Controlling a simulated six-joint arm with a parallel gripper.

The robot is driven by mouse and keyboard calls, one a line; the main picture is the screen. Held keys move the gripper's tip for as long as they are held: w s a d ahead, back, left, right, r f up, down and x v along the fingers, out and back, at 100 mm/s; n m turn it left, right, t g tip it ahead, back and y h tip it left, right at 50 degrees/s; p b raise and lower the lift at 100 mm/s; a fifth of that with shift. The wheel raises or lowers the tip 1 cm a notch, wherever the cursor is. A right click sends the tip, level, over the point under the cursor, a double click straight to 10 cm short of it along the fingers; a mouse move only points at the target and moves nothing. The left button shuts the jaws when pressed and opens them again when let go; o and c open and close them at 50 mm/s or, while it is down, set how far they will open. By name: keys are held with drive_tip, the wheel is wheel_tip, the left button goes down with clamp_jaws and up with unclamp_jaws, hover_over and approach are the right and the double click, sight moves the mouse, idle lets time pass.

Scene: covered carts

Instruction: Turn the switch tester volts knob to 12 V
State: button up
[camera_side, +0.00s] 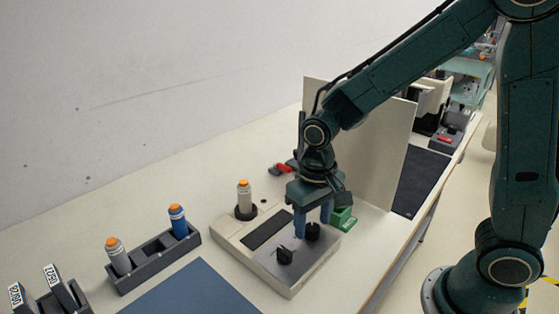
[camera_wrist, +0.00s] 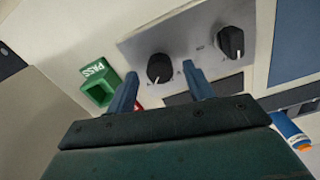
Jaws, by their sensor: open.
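The switch tester (camera_side: 228,236) is a cream box with a grey metal panel. Its panel carries two black knobs. One knob (camera_side: 312,231) is on the far right side, under my gripper (camera_side: 313,226); it also shows in the wrist view (camera_wrist: 160,68). The other knob (camera_side: 285,256) is nearer the front; it is at upper right in the wrist view (camera_wrist: 231,41). My gripper (camera_wrist: 161,86) is open, with its blue fingertips on either side of the first knob, apparently not gripping it. The knob labels are too small to read, so I cannot tell which is volts.
A green PASS block (camera_wrist: 99,83) sits beside the tester. An orange-capped bottle (camera_side: 244,197) stands at the tester's back left. A grey rack (camera_side: 155,262) with bottles and a blue mat (camera_side: 195,291) lie left. A beige panel (camera_side: 375,150) rises behind my gripper.

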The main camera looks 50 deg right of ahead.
drive_tip(key=shift+f, duration=0.65)
drive_tip(key=c, duration=1)
drive_tip(key=shift+n, duration=0.3)
drive_tip(key=n, duration=0.8)
